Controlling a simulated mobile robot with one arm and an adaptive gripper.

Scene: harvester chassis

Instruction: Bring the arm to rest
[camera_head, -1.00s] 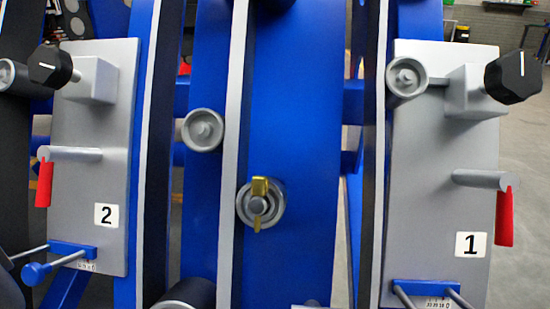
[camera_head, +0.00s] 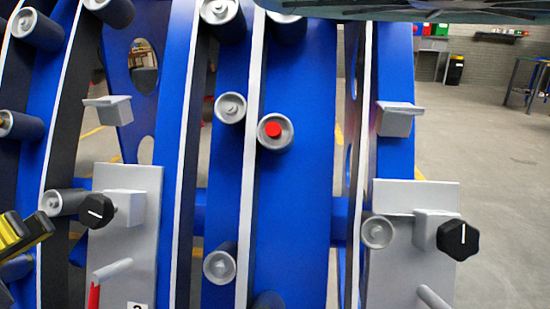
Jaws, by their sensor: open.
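My gripper (camera_head: 24,236), black and yellow, shows only in part at the left edge of the head view, a little below mid-height. It is in front of the left side of the blue chassis (camera_head: 295,150), to the left of a black knob (camera_head: 96,211). I see nothing held in it. The rest of my arm is mostly out of view, so I cannot tell its full pose.
Grey panels (camera_head: 410,290) with black knobs stand at lower left and lower right. Grey rollers stick out of the blue ribs, one with a red centre (camera_head: 274,131). Grey brackets (camera_head: 396,120) sit above the panels. Open floor (camera_head: 480,150) lies to the right.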

